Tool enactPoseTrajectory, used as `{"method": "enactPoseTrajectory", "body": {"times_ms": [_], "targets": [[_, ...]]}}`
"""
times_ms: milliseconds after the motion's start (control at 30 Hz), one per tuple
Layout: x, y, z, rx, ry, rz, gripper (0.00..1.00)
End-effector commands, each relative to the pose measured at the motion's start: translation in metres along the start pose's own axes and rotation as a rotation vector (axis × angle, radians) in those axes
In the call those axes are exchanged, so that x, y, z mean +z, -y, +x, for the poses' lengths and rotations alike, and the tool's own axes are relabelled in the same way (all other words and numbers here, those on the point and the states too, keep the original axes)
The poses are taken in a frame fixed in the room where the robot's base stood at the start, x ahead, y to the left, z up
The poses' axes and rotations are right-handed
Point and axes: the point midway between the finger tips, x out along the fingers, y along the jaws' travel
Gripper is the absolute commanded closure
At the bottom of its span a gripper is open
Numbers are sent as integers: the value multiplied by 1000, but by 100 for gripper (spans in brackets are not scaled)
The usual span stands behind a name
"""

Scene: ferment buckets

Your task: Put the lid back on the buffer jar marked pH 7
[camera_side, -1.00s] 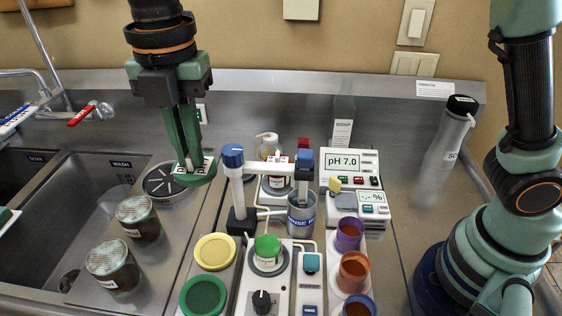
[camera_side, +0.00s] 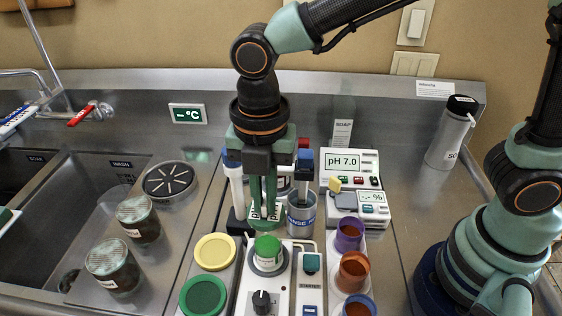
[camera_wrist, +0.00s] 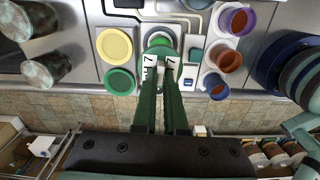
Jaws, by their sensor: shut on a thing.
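My gripper (camera_side: 264,210) is shut on a green lid (camera_side: 257,221) with a white label, in the middle of the bench. In the wrist view the fingers (camera_wrist: 162,82) reach over the lid's label (camera_wrist: 151,73), which shows a 7. A small jar with a green top (camera_side: 267,246) stands upright on the round stirrer plate, in front of the held lid in the side view. A green ring shows just beyond the lid in the wrist view (camera_wrist: 159,40). The gap between lid and jar cannot be judged.
A rinse beaker (camera_side: 301,222) and the pH 7.0 meter (camera_side: 348,162) stand close on the right. Several cups, such as an orange one (camera_side: 354,270), line the right front. Yellow (camera_side: 214,252) and green (camera_side: 203,297) discs lie left. Cloth-covered jars (camera_side: 138,222) stand farther left.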

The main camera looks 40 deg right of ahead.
Motion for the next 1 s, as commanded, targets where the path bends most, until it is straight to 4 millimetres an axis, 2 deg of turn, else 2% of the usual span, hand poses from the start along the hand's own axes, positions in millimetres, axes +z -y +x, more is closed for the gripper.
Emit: {"method": "enactPoseTrajectory", "body": {"times_ms": [500, 700, 1000], "targets": [[0, 0, 45, -4, 0, 0, 100], [0, 0, 53, -2, 0, 0, 100], [0, 0, 55, -1, 0, 0, 100]]}}
